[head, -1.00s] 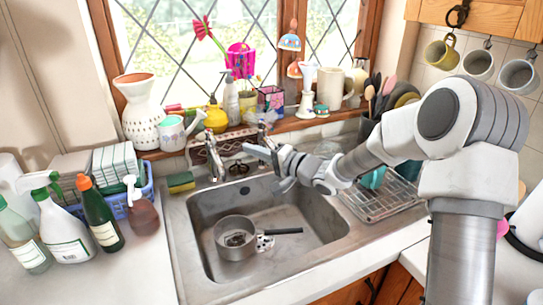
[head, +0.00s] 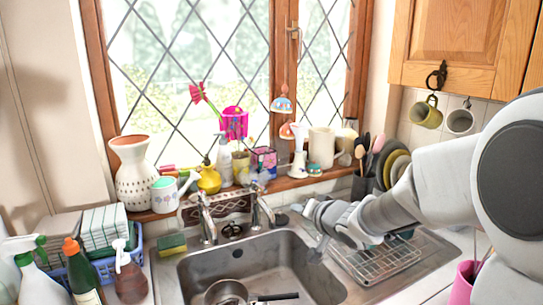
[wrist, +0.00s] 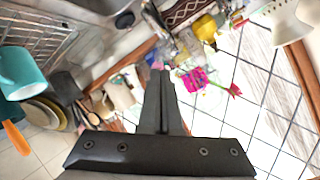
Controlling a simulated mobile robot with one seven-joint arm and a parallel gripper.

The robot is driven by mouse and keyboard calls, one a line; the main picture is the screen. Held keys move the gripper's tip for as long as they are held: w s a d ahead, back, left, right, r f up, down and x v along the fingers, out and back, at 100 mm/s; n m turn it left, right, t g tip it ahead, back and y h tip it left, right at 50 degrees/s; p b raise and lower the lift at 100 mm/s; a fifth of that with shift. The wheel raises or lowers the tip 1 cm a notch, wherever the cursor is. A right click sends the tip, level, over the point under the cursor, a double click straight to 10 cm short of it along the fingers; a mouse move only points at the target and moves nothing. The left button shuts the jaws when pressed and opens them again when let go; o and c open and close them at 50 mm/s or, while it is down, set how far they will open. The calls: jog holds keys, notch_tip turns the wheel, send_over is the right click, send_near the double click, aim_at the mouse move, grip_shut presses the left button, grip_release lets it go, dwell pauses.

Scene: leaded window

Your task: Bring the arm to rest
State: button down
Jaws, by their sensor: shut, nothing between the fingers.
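My gripper (head: 304,208) is in the head view, over the right part of the steel sink (head: 205,268), near its back edge. Its fingers are together and empty; they also show in the wrist view (wrist: 160,75), pointing toward the windowsill. My arm reaches in from the right side of the head view and touches nothing that I can see. A small pan (head: 226,292) lies in the sink, cut off by the bottom edge of the picture.
Taps (head: 262,207) stand close by at the left. A dish rack (head: 375,262) lies under the arm. Mugs (head: 425,113) hang at the upper right.

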jog(key=s+d+r+g+h, duration=0.1)
jog(key=s+d+r+h, duration=0.15)
jog(key=s+d, duration=0.35)
jog(key=s+d+r+g+h, duration=0.1)
jog(key=s+d+r+h, duration=0.2)
jog(key=s, duration=0.5)
jog(key=s+a+f+n+g, duration=0.1)
jog(key=s+f+g, duration=0.1)
jog(key=s, duration=0.7)
jog(key=s+f+n+g, duration=0.2)
jog(key=s, duration=0.7)
jog(key=shift+s+a+g, duration=0.2)
jog(key=shift+a+g, duration=0.2)
jog(key=shift+r+y, duration=0.1)
jog(key=shift+y, duration=0.15)
